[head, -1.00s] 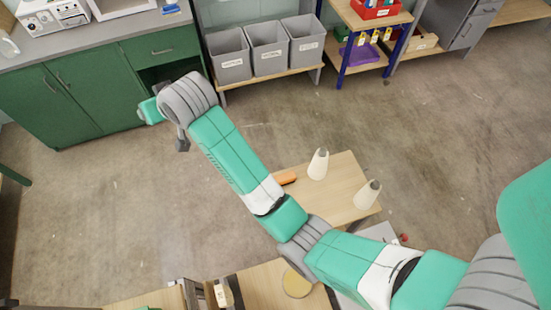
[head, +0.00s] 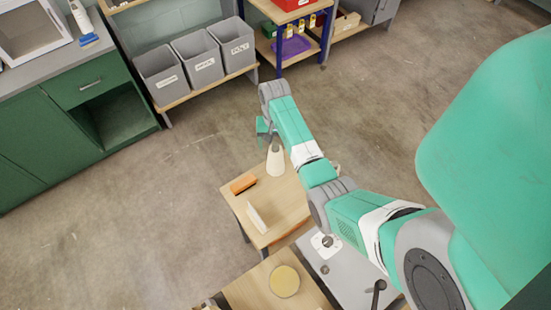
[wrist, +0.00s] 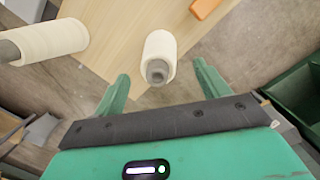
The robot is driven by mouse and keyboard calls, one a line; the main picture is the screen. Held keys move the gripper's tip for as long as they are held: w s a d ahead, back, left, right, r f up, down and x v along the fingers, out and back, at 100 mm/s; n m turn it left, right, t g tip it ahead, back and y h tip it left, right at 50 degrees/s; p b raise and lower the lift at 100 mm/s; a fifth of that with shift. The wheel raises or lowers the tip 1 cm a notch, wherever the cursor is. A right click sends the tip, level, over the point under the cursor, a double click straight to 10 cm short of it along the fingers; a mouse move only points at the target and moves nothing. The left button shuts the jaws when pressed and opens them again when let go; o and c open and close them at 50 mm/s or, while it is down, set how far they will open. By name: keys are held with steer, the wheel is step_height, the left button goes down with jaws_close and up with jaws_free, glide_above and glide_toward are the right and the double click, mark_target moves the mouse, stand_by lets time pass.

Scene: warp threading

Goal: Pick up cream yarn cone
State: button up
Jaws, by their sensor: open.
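A cream yarn cone (head: 275,160) stands upright near the far edge of a small wooden table (head: 285,200). In the wrist view this cone (wrist: 160,52) lies ahead of my gripper (wrist: 163,92), roughly between the lines of its two green fingers. The fingers are apart with nothing between them, and the cone's grey tip points toward them. In the head view my gripper (head: 263,127) is just above and beside the cone, partly hidden by my arm. A second cream cone (wrist: 50,41) shows at the left of the wrist view; my arm mostly hides it in the head view.
An orange block (head: 243,184) and a pale upright piece (head: 257,217) are on the same table. A nearer table holds a yellow disc (head: 284,281). Grey bins (head: 195,62) stand on a shelf behind, with green cabinets (head: 75,115) at left. The floor between is clear.

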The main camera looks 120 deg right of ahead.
mark_target(276, 158)
steer(key=f, duration=0.5)
steer(key=shift+a, duration=0.3)
steer(key=shift+c, duration=0.3)
steer(key=c, duration=1.1)
